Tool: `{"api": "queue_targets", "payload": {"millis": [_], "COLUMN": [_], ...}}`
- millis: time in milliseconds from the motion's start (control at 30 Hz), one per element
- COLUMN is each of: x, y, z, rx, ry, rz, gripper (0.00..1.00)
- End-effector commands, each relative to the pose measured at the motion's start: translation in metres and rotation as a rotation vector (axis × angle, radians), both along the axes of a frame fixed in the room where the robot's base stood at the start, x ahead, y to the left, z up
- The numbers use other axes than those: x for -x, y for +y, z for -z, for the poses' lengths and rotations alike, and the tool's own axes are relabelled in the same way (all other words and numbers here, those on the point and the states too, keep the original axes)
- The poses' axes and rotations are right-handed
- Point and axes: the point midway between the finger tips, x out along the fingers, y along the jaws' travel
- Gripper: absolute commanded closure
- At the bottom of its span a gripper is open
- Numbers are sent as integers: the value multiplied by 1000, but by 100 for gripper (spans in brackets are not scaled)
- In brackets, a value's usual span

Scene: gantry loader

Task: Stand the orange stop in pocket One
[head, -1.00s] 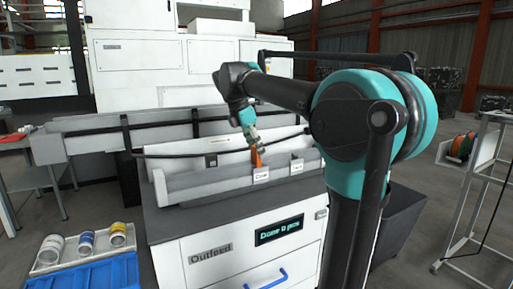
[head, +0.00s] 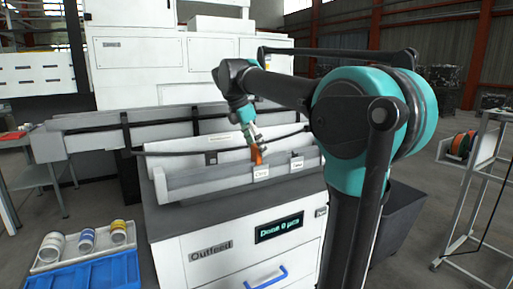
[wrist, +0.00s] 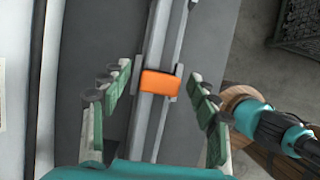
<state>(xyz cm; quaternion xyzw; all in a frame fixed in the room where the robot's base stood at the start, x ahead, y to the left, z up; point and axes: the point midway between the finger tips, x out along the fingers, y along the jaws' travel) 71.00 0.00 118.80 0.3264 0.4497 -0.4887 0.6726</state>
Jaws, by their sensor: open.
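The orange stop (head: 257,156) stands in the grey trough (head: 205,184) on top of the outfeed cabinet, right behind a small white label (head: 262,172) that seems to read One. In the wrist view the orange stop (wrist: 160,84) sits across the trough between two grey side pieces. My gripper (head: 255,141) is just above it. In the wrist view my gripper (wrist: 160,92) is open, with one finger on each side of the stop and a visible gap to both. How deep the stop sits in the pocket is hidden.
A second label (head: 297,163) marks another pocket to the right. A black cable or rail (head: 215,148) runs behind the trough. A tray with several rolls (head: 88,240) and a blue bin (head: 95,272) stand at the lower left. A rack (head: 480,190) stands at the right.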

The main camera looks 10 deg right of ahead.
Motion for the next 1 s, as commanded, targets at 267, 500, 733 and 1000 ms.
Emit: {"api": "queue_targets", "payload": {"millis": [267, 500, 733, 1000], "x": [5, 11, 13, 14], "y": [17, 33, 42, 43], "z": [-42, -84, -105, -108], "rx": [0, 0, 0, 0], "ry": [0, 1, 0, 0], "rz": [-2, -2, -1, 0], "gripper": [39, 39, 39, 39]}}
